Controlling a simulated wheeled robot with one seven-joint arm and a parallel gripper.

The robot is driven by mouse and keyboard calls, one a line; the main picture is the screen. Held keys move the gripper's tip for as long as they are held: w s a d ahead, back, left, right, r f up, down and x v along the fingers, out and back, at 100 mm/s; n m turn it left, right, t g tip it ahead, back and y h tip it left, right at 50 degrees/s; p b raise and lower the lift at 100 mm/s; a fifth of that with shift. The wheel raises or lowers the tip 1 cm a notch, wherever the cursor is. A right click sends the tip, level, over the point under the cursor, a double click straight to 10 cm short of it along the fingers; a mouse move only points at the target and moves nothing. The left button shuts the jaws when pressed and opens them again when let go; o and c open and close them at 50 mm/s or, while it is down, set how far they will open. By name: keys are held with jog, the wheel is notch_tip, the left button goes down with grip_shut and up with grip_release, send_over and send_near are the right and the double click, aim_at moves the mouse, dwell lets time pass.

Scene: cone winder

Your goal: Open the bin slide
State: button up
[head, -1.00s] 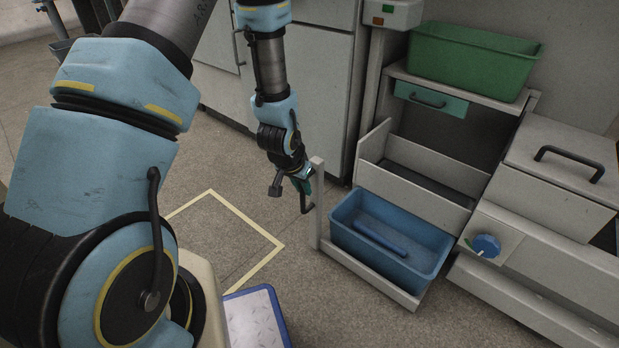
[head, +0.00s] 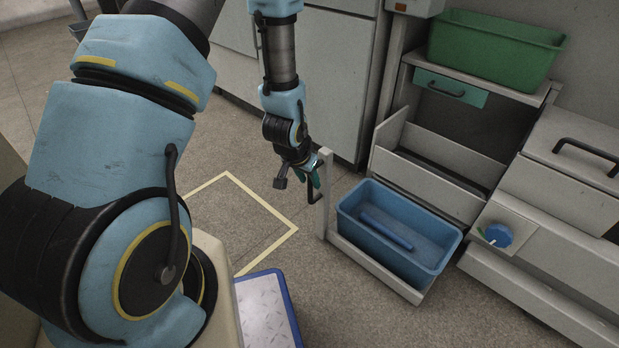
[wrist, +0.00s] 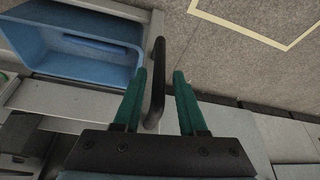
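The bin slide (head: 378,268) is a low pale tray with an upright post at its left end, standing out in front of the grey machine. It carries a blue bin (head: 440,254) with a blue rod-like piece lying inside. A black bar handle (head: 313,196) is on the post; it also shows in the wrist view (wrist: 157,85). My gripper (head: 316,182) is at this handle. In the wrist view its green fingers (wrist: 160,75) are apart, with the handle between them, close to the left finger. I cannot tell whether they touch.
A green bin (head: 495,48) stands on a shelf above a small teal drawer (head: 450,88). A blue knob (head: 497,235) sits on the machine at right. Open floor with a yellow taped outline (head: 262,248) lies left of the slide.

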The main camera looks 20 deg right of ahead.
jog(key=shift+o, duration=0.5)
jog(key=shift+r, duration=0.1)
jog(key=shift+r, duration=0.35)
jog(key=p+v, duration=0.3)
jog(key=v, duration=0.7)
jog(key=shift+p, duration=0.3)
jog(key=shift+a, duration=0.1)
jog(key=s+a+r+n+g+y, duration=0.15)
jog(key=a+r+n, duration=0.25)
jog(key=a+r, duration=0.55)
jog(key=a+r+n+t+y, duration=0.15)
jog(key=a+r+n, duration=0.4)
jog(key=a, duration=0.65)
notch_tip(320, 180, up, 34)
jog(key=g+p, duration=0.1)
jog(key=p, duration=3.2)
jog(key=shift+s+a+m, duration=0.15)
jog(key=shift+s+m, duration=0.05)
jog(key=shift+m, duration=0.15)
